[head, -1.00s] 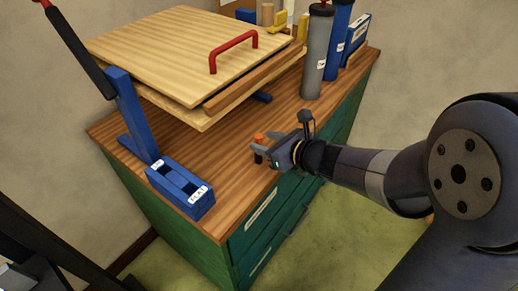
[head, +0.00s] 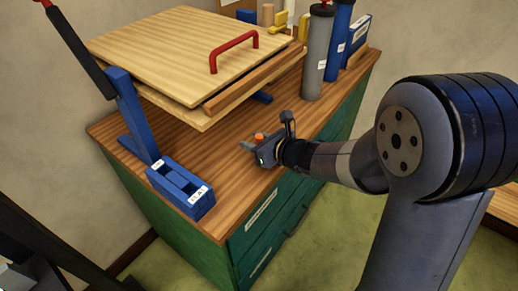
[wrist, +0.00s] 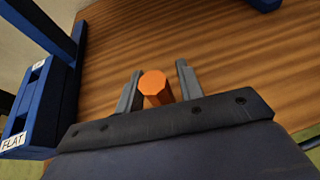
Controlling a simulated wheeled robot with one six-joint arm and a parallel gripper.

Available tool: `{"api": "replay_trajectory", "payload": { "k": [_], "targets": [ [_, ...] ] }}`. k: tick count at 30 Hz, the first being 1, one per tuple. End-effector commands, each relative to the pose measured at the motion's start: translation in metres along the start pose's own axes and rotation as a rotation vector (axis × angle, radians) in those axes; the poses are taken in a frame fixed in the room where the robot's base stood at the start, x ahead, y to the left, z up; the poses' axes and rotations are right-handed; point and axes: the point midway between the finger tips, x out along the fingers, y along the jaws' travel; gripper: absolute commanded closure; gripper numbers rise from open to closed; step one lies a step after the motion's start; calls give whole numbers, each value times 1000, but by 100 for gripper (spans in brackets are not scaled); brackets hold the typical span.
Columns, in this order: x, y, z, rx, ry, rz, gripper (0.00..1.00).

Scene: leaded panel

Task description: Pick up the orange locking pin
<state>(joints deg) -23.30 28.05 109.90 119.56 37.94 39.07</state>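The orange locking pin (wrist: 156,86) stands on the wooden bench top, its orange head showing between the two fingers of my gripper (wrist: 158,88) in the wrist view. The fingers are apart, with a gap on the right side of the pin; the pin sits nearer the left finger. In the head view my gripper (head: 256,146) is low over the bench near its front edge, and the pin's orange head (head: 259,137) shows at the fingers. The pin's lower part is hidden there.
A blue block with slots and labels (head: 180,193) stands left of my gripper. A wooden press with a red handle (head: 232,50) is behind. Grey (head: 317,55) and blue (head: 339,40) cylinders stand at the back right. The bench top (head: 225,170) between block and gripper is clear.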

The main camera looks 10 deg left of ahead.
Motion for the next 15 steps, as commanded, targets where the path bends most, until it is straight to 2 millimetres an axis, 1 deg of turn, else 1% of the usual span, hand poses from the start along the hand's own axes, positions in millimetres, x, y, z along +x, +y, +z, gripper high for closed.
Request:
{"api": "replay_trajectory", "payload": {
  "k": [1,2,12,15],
  "targets": [
    [0,0,0,0,0,0,69],
    [0,0,0,0,0,0,71],
    [0,0,0,0,0,0,99],
    [0,0,0,0,0,0,100]
  ]
}}
